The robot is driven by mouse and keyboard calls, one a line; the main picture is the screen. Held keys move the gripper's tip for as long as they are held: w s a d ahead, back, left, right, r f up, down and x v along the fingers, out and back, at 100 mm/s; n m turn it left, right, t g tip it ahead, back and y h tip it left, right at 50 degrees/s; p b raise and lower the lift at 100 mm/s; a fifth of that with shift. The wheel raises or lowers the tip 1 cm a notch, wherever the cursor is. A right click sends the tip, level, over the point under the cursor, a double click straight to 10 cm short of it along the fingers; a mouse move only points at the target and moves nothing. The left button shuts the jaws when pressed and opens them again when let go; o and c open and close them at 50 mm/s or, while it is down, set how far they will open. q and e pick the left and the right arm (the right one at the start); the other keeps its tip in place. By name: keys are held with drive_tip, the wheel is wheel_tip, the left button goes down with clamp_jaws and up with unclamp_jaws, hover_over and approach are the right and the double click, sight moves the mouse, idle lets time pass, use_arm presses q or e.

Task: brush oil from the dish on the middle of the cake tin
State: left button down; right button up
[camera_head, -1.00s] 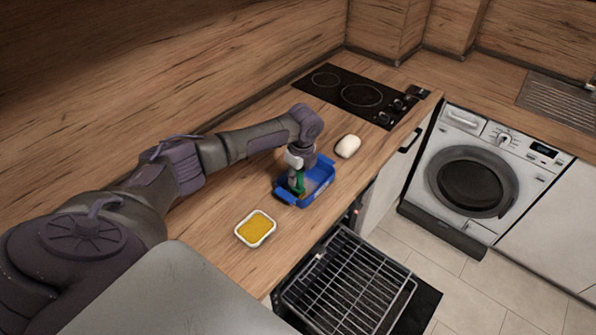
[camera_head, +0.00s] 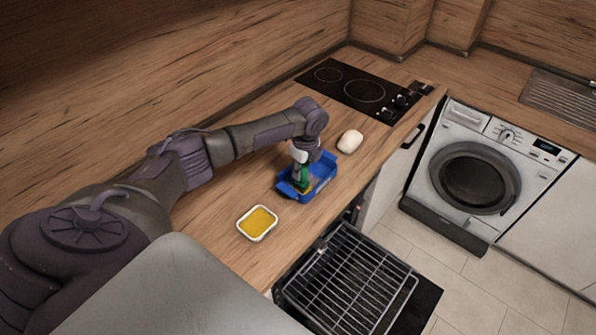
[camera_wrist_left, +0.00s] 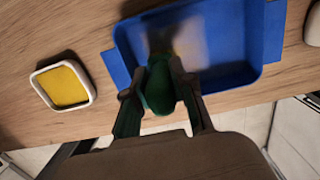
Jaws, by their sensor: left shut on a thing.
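The blue cake tin (camera_head: 325,172) stands on the wooden worktop and also fills the top of the left wrist view (camera_wrist_left: 236,40). My left gripper (camera_head: 301,176) is shut on the green handle of a brush (camera_wrist_left: 158,88). The brush points down into the tin, and its head is blurred near the tin's floor in the left wrist view. I cannot tell whether the bristles touch it. The white dish of yellow oil (camera_head: 258,223) stands apart from the tin, nearer to me; it also shows in the left wrist view (camera_wrist_left: 64,86). My right gripper is not in view.
A white rounded object (camera_head: 350,141) lies beyond the tin. A black hob (camera_head: 358,92) is set in the worktop behind it. An open oven with a wire rack (camera_head: 345,280) is below the front edge. A washing machine (camera_head: 475,180) stands at the right.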

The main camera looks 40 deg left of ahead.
use_arm(q)
drive_tip(key=shift+w, duration=0.15)
drive_tip(key=shift+w+d+b, duration=0.15)
drive_tip(key=shift+w+b, duration=0.6)
drive_tip(key=shift+w, duration=0.15)
drive_tip(key=shift+w, duration=0.1)
drive_tip(key=shift+w+b, duration=0.85)
drive_tip(key=shift+b, duration=0.1)
drive_tip(key=shift+f, duration=0.1)
drive_tip(key=shift+w+f+b, duration=0.1)
drive_tip(key=shift+w+b, duration=0.55)
drive_tip(key=shift+b, duration=0.2)
drive_tip(key=shift+w+d, duration=0.1)
drive_tip(key=shift+w, duration=0.25)
drive_tip(key=shift+b, duration=0.3)
